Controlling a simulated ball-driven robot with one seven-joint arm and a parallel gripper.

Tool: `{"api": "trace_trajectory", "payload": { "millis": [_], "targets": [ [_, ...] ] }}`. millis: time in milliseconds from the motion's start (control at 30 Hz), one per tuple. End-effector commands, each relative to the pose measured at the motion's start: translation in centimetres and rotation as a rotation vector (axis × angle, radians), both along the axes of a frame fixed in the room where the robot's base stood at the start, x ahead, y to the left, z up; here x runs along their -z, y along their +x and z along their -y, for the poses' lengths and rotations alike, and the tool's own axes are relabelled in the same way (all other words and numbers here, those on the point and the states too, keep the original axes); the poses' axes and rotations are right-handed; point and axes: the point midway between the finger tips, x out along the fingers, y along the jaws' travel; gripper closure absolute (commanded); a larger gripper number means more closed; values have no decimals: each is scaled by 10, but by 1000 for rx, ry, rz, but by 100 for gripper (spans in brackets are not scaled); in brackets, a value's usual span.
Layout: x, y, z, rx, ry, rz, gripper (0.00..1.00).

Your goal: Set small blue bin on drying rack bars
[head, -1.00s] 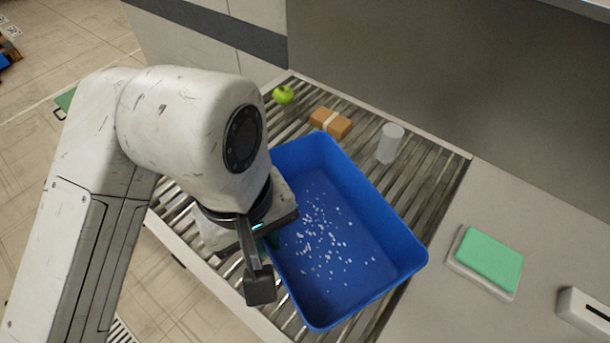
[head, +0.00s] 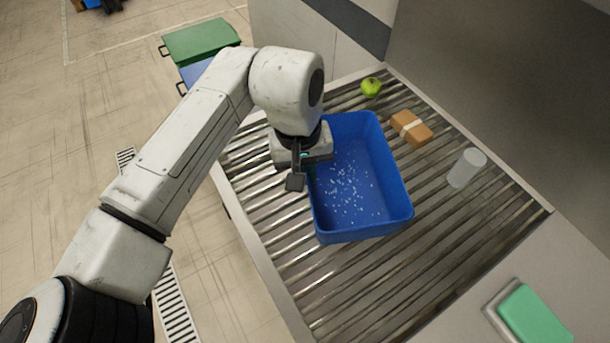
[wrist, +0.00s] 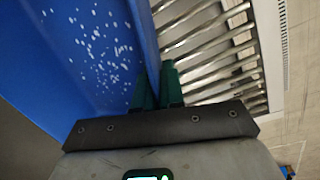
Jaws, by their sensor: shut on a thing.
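The small blue bin (head: 372,228) is open-topped, with white specks scattered over its inside floor. It is over the metal bars of the rack (head: 300,265); I cannot tell whether it rests on them or is just above. My gripper (head: 306,172) is shut on the bin's left wall. In the wrist view, the green fingertips (wrist: 157,92) pinch the blue wall (wrist: 143,40), with the bin's inside to the left and bars (wrist: 215,50) to the right. The bin's underside is hidden.
A green apple (head: 371,87), a brown box (head: 411,128) and a translucent cup (head: 466,167) stand on the bars behind and right of the bin. A green sponge (head: 535,315) lies on the counter at lower right. Bars in front are clear. Green (head: 200,40) and blue crates stand on the floor.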

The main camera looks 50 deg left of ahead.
Motion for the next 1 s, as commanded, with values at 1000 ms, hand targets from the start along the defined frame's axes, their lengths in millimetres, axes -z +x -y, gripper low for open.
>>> {"api": "trace_trajectory", "payload": {
  "millis": [1000],
  "targets": [
    [44, 4, -9, 1, 1, 0, 74]
  ]
}}
